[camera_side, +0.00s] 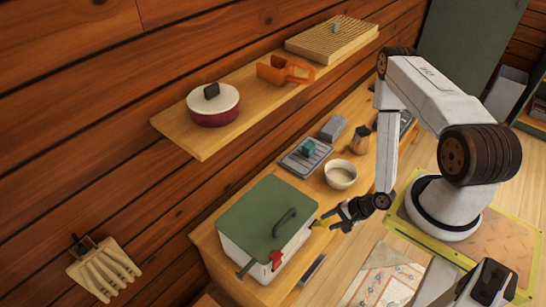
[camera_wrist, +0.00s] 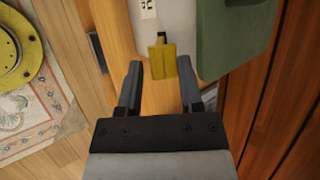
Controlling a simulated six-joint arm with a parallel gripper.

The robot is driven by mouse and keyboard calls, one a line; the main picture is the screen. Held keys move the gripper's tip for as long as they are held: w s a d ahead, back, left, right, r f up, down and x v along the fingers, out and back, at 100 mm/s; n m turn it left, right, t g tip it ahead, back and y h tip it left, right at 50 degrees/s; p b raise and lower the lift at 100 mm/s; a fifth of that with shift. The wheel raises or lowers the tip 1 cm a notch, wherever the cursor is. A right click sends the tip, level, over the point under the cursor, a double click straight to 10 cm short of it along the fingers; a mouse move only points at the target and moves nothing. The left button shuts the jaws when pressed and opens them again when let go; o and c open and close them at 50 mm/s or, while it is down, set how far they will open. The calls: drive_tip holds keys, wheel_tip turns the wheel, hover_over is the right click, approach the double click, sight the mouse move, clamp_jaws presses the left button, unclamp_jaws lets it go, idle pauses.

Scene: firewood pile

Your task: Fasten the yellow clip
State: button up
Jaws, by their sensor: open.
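The yellow clip (camera_wrist: 162,59) is on the side of a white box with a green lid. In the wrist view it lies just beyond my open fingertips, roughly between their lines and apart from both. In the side view the yellow clip (camera_side: 323,222) shows at the box's right end, close to my gripper (camera_side: 341,215). The white box (camera_side: 240,257) stands on the wooden bench, its green lid (camera_side: 262,215) on top with a dark handle. A red clip (camera_side: 276,259) is on the box's front side. My gripper (camera_wrist: 160,85) is open and empty. I cannot tell whether the clip is latched.
A white bowl (camera_side: 340,174), a grey tray (camera_side: 305,156) and a small jug (camera_side: 360,139) stand on the bench behind the box. A shelf (camera_side: 205,142) with a red pot (camera_side: 213,110) hangs above. The wooden wall is close on the box's far side.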

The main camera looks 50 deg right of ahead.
sight(320, 224)
drive_tip(key=shift+x, duration=1.2)
clamp_jaws()
idle(0.7)
